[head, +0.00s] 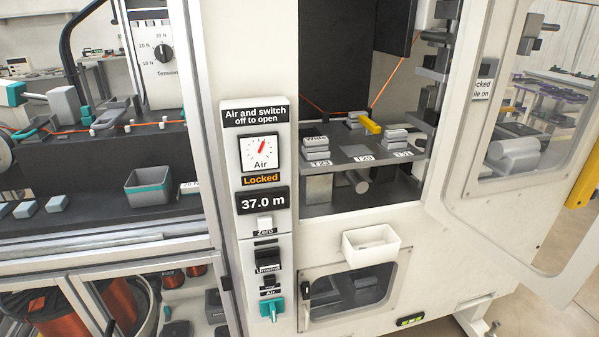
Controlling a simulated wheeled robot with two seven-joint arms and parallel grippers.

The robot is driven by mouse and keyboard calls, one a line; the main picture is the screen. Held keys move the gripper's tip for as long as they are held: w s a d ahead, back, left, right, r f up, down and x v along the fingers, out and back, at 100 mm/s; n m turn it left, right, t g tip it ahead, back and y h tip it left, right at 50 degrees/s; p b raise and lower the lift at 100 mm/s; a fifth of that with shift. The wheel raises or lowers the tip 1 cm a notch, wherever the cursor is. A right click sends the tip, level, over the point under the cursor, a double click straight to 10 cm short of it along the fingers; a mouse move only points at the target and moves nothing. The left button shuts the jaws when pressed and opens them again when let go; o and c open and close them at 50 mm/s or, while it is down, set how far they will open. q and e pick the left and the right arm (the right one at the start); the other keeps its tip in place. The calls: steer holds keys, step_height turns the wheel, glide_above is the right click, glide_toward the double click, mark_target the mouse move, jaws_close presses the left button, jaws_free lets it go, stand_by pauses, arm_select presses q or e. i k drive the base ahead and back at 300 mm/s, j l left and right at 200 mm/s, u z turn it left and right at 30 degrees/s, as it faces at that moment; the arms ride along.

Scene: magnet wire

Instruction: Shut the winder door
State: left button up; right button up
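The winder door (520,235) is a white panel with a rounded window at the right of the head view. It stands swung open to the right of the winder's opening, and its right part runs out of the picture. A yellow handle (583,180) shows on its outer right part. The winder opening (365,170) is uncovered, with a dark shelf and blocks marked T23, T25 and T31 inside. Neither of my grippers is in view.
A control panel (239,182) left of the opening has an air gauge, a lit "Locked" sign, a 37.0 m display and a teal valve (271,308). A white bin (370,246) juts out below the opening. Orange wire (395,92) crosses inside.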

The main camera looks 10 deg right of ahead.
mark_target(559, 290)
steer(key=l+u, duration=0.15)
steer(key=l, duration=0.35)
steer(key=i+l+u, duration=0.2)
steer(key=l, duration=0.3)
steer(key=k+l+u, duration=0.15)
steer(key=l, duration=0.35)
steer(key=l+u, duration=0.15)
steer(key=l, duration=0.35)
steer(key=k+l+u, duration=0.15)
steer(key=l, duration=0.35)
steer(key=l+u, duration=0.2)
steer(key=l, duration=0.35)
steer(key=k+l+u, duration=0.15)
steer(key=l, duration=0.3)
